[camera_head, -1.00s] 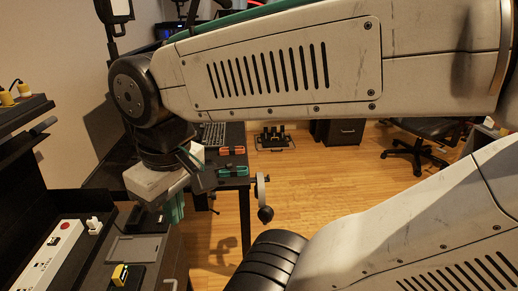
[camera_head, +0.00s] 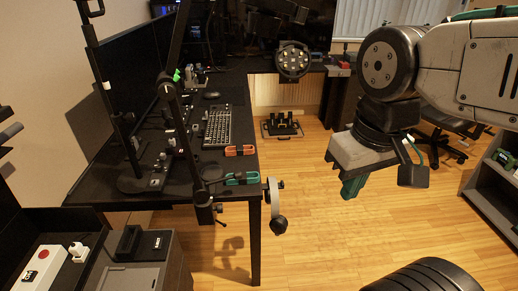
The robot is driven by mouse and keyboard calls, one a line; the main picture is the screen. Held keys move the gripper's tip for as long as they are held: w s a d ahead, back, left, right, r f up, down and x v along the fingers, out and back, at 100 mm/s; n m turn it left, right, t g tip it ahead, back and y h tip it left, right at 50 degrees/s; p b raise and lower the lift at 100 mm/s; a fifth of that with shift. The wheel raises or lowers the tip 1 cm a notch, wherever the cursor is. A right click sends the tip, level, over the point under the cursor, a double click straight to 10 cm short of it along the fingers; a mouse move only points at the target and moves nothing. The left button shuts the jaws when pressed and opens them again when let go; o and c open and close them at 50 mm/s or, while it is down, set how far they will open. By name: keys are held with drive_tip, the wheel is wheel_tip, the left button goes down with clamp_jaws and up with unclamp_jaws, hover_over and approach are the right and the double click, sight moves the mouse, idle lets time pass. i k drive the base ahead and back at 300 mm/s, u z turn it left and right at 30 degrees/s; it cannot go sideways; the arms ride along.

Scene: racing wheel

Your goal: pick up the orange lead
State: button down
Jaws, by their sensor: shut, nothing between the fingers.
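The orange lead (camera_head: 239,150) lies as a small orange-and-black bundle near the right edge of the black desk (camera_head: 185,187). A similar teal lead (camera_head: 242,178) lies just in front of it, apart from it. My gripper (camera_head: 351,187) hangs in the air over the floor, well to the right of the desk and of the orange lead. Its teal fingers point down and are shut with nothing between them.
A keyboard (camera_head: 217,126) lies behind the orange lead. A black monitor arm (camera_head: 190,150) rises left of the leads. A wheel on a stand (camera_head: 293,62) and pedals (camera_head: 281,126) are farther back. A grey-topped cabinet (camera_head: 130,276) stands front left. Wooden floor (camera_head: 310,235) lies open beside the desk.

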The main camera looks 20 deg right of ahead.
sight(238, 151)
drive_tip(key=z, duration=0.35)
drive_tip(key=i, duration=1.05)
drive_tip(key=z, duration=0.1)
